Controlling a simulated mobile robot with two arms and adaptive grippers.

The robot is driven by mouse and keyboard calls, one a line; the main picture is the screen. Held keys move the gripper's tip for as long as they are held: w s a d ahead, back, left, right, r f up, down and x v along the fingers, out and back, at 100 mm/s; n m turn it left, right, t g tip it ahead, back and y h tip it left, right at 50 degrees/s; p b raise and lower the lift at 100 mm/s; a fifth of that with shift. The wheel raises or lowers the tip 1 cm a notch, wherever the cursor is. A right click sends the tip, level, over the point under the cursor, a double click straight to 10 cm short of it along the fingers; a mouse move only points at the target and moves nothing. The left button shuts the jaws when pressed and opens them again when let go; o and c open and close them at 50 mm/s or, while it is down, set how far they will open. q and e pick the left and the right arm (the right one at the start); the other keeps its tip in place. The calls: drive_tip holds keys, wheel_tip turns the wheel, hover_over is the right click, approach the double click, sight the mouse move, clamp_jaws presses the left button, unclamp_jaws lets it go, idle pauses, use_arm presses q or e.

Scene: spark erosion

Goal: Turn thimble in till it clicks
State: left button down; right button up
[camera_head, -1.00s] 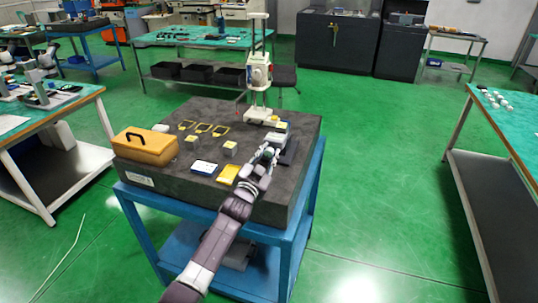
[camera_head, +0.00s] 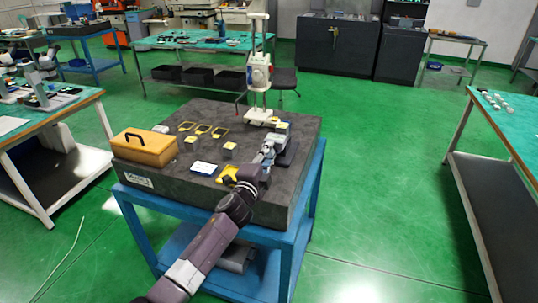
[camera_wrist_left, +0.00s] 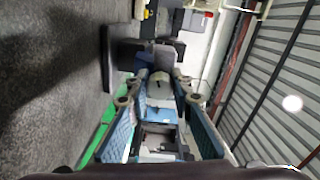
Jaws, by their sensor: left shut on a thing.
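My left gripper (camera_head: 269,149) is over the right side of the dark stone plate (camera_head: 185,110), beside a dark base (camera_head: 287,154). In the left wrist view its two blue-padded fingers (camera_wrist_left: 164,82) close in on a small pale cylinder (camera_wrist_left: 160,86) with a dark mark, which looks like the thimble. In the head view the gripper hides most of this instrument. Its graduations cannot be read. My right gripper is not in view.
A white stand with a tall column (camera_head: 259,80) stands behind the gripper.

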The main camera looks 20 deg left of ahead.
use_arm(q)
drive_tip(key=m, duration=0.4)
drive_tip(key=shift+f+m, duration=0.15)
drive_tip(key=shift+m, duration=1.75)
drive_tip(key=c, duration=1.7)
unclamp_jaws()
drive_tip(key=s, duration=1.2)
drive_tip(key=shift+a, duration=0.25)
